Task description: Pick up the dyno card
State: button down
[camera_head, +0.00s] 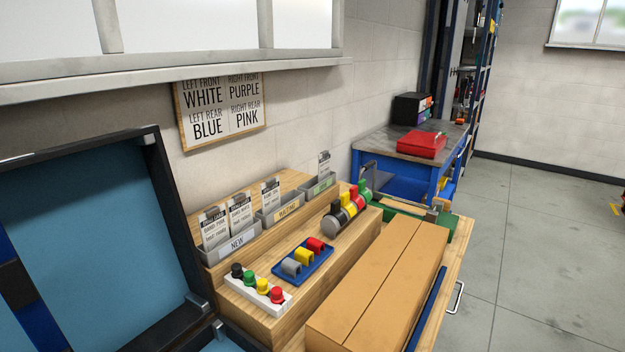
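Several white cards with dark headers and printed lines stand upright in grey trays along the back of the wooden bench. Two cards, a left one (213,228) and a middle one (240,215), stand in the tray labelled NEW (237,243). A third card (270,198) stands near that tray's right end, by the tray with an orange label (288,210). A fourth card (324,165) stands in the tray with a green label (321,188). The headers seem to read "dyno card"; the smaller print is hard to read. My gripper is not in view.
In front of the trays are a white strip with coloured knobs (257,292), a blue tray of coloured parts (303,262) and a cylinder rack (348,212). An open blue-lined case (85,240) stands left. Floor is clear at right.

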aim_at(271, 188)
jog(key=l+u, duration=0.1)
jog(key=u, duration=0.4)
jog(key=i+l+u, duration=0.25)
jog(key=l+u, duration=0.25)
jog(key=l, duration=0.15)
jog(key=i+l+u, duration=0.2)
jog(key=l, duration=0.2)
jog(key=i+l, duration=0.1)
jog(key=l, duration=0.5)
jog(key=l+u, duration=0.1)
jog(key=l, duration=0.55)
jog(key=i, duration=0.05)
